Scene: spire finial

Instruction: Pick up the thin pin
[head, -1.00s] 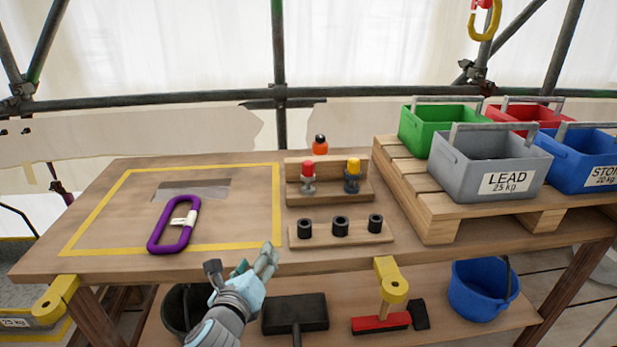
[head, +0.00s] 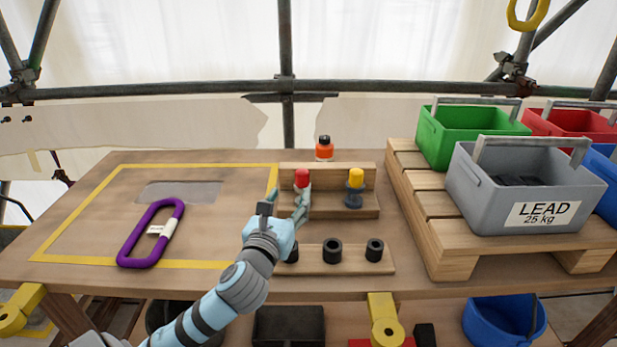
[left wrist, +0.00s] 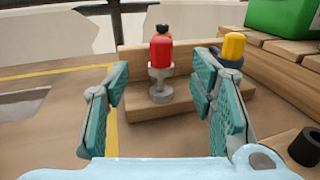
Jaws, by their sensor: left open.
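Two capped pins stand upright in a wooden rack (head: 330,211) on the bench. One has a red cap (head: 302,178) over a grey body, the other a yellow cap (head: 355,178) over a dark blue-grey body. I cannot tell for certain which is the thin pin. My left gripper (head: 285,198) is open and empty, just in front of the red-capped pin. In the left wrist view the red-capped pin (left wrist: 161,52) shows centred between the spread fingers, beyond their tips. The yellow-capped pin (left wrist: 233,47) is partly behind the right finger. My right gripper is out of view.
A wooden strip with black collars (head: 333,252) lies in front of the rack. An orange bottle (head: 324,151) stands behind it. A purple carabiner (head: 137,238) lies left inside yellow tape. A pallet (head: 438,238) with a grey LEAD crate (head: 470,190) and other crates is right.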

